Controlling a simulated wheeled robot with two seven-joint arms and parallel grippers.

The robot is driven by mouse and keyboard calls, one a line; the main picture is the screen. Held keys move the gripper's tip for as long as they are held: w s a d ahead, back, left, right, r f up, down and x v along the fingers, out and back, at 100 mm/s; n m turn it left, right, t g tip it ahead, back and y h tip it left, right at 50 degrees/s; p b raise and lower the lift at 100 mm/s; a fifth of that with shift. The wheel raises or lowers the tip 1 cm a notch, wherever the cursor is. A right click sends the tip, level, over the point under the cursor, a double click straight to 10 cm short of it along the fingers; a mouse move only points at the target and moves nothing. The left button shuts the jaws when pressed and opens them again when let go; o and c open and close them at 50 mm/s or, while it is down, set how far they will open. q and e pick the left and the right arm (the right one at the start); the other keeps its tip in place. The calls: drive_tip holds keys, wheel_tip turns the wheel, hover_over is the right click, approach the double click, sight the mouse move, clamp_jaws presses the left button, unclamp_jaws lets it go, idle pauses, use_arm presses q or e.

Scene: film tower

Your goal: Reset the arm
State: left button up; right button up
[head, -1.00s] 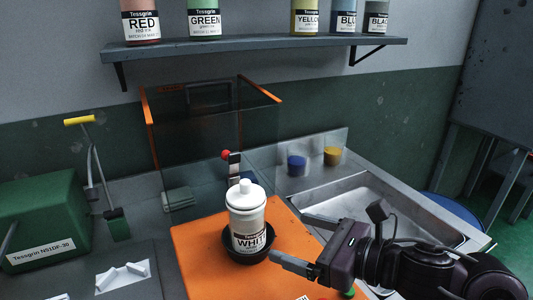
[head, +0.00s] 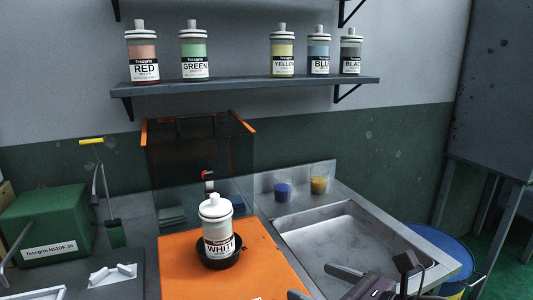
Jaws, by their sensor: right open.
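My right gripper (head: 318,283) is at the bottom edge of the head view, to the right of the orange board (head: 185,268). Its two fingers are spread apart with nothing between them, and part of it is cut off by the frame. The white ink bottle (head: 217,225) stands upright in a round black holder (head: 237,261) on the orange board, apart from the gripper. My left gripper is not in view.
A metal sink (head: 335,240) lies right of the board. A shelf (head: 260,86) holds several ink bottles. A glass-sided orange frame (head: 200,125) stands behind the board. A green box (head: 48,220) is at left, and a blue barrel (head: 450,262) at right.

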drive_tip(key=d+f+m+h, duration=0.35)
drive_tip(key=f+m, duration=0.25)
drive_tip(key=m, duration=0.6)
drive_tip(key=d+f+m+h, duration=0.3)
drive_tip(key=f+m+h, duration=0.2)
drive_tip(key=m, duration=0.6)
drive_tip(key=s+d+f+m+g+h, duration=0.3)
drive_tip(key=s+f+m+g, duration=0.4)
drive_tip(key=s+f+m, duration=0.85)
wheel_tip(320, 180, down, 24)
drive_tip(key=m+g+p, duration=0.2)
drive_tip(key=m+p, duration=0.1)
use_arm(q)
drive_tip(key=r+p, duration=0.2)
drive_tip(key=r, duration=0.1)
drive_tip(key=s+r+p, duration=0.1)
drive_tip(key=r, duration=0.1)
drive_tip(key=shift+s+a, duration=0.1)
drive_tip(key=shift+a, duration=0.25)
use_arm(e)
drive_tip(key=s+d+f, duration=0.1)
drive_tip(key=s+f, duration=0.7)
drive_tip(key=s, duration=0.1)
drive_tip(key=s+d+f+g, duration=0.1)
drive_tip(key=s+d+f, duration=0.1)
drive_tip(key=s+f, duration=0.6)
drive_tip(key=s, duration=0.2)
drive_tip(key=shift+s+d, duration=0.3)
